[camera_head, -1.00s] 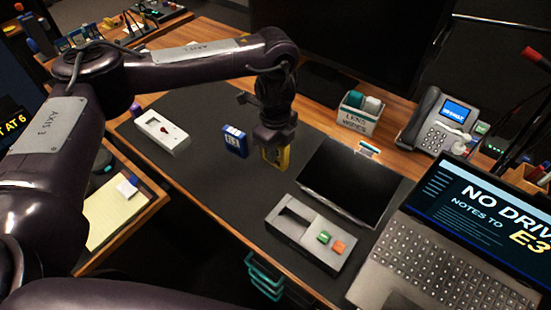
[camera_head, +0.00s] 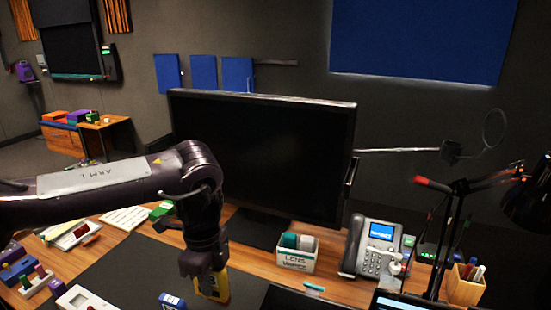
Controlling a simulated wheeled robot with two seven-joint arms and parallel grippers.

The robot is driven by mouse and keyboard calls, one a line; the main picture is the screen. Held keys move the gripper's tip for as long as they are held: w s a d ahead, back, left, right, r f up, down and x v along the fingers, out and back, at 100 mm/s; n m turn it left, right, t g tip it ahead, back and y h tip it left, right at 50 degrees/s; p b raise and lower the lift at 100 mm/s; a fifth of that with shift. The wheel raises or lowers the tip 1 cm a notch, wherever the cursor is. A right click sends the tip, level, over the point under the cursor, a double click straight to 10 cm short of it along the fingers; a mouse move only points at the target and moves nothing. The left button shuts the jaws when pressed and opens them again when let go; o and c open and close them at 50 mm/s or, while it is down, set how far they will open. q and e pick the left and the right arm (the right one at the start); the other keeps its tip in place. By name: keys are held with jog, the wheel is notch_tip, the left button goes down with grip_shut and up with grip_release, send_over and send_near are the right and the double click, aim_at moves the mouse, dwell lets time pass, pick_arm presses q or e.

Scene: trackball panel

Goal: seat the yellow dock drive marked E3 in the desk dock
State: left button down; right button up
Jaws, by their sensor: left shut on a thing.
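The yellow drive (camera_head: 220,288) is in my left gripper (camera_head: 208,272), whose jaws are shut on its upper part. The drive hangs upright over the dark desk mat (camera_head: 130,268), near the lower edge of the view. No E3 marking is readable on it from here. A blue drive (camera_head: 172,301) stands to its left, cut off by the bottom edge. The desk dock is outside this view. My right gripper is not in view.
A large monitor (camera_head: 262,155) stands behind the gripper. A lens wipes box (camera_head: 297,253), a desk phone (camera_head: 374,250) and a pen holder (camera_head: 465,286) are to the right. A white device (camera_head: 84,299) and several small blocks lie at the left.

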aim_at(198, 290)
pick_arm(q)
jog(key=n, duration=0.3)
jog(key=s+a+n, duration=0.1)
jog(key=n, duration=0.3)
jog(key=s+a+n, duration=0.1)
jog(key=n, duration=0.2)
jog(key=shift+s+f, duration=0.2)
jog(key=shift+f, duration=0.15)
jog(key=n, duration=0.3)
jog(key=s+a+n, duration=0.1)
jog(key=n, duration=0.3)
jog(key=s+n, duration=0.1)
jog(key=n, duration=0.3)
jog(key=shift+s+a+f, duration=0.25)
jog(key=shift+a+f, duration=0.1)
